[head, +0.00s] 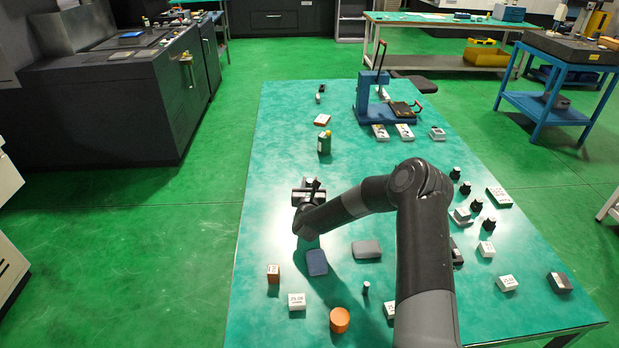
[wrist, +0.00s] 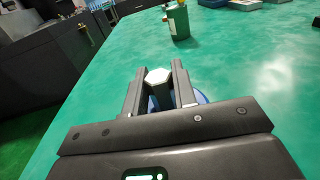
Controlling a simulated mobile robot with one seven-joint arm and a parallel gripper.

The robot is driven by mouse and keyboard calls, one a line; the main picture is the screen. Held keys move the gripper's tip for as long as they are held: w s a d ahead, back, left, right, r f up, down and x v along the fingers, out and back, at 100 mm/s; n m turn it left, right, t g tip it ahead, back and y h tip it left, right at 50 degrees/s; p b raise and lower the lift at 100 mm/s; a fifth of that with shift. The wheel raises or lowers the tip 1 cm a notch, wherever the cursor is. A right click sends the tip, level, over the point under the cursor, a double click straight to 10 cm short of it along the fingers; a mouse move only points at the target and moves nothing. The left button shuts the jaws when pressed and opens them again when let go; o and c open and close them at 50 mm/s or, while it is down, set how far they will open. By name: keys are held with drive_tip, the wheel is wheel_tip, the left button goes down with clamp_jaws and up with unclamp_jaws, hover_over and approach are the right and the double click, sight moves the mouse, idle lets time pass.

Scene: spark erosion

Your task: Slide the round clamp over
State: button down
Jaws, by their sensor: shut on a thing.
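My gripper (head: 310,188) is low over the left part of the green table in the head view. In the wrist view my gripper (wrist: 157,78) has its two dark fingers shut on a piece with a pale grey six-sided top. Blue rounded edges show beneath and beside the fingers, so this piece appears to be the round clamp (wrist: 158,76). Its lower part is hidden by the fingers and gripper body. In the head view my gripper and arm hide most of it, and I cannot tell whether it touches the table.
A blue block (head: 317,262), a grey block (head: 367,249) and an orange round piece (head: 340,320) lie nearer. A blue press (head: 374,100) stands at the back. The table (head: 285,125) is clear between bottle and gripper.

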drive_tip(key=shift+s, duration=6)
drive_tip(key=c, duration=1.1)
unclamp_jaws()
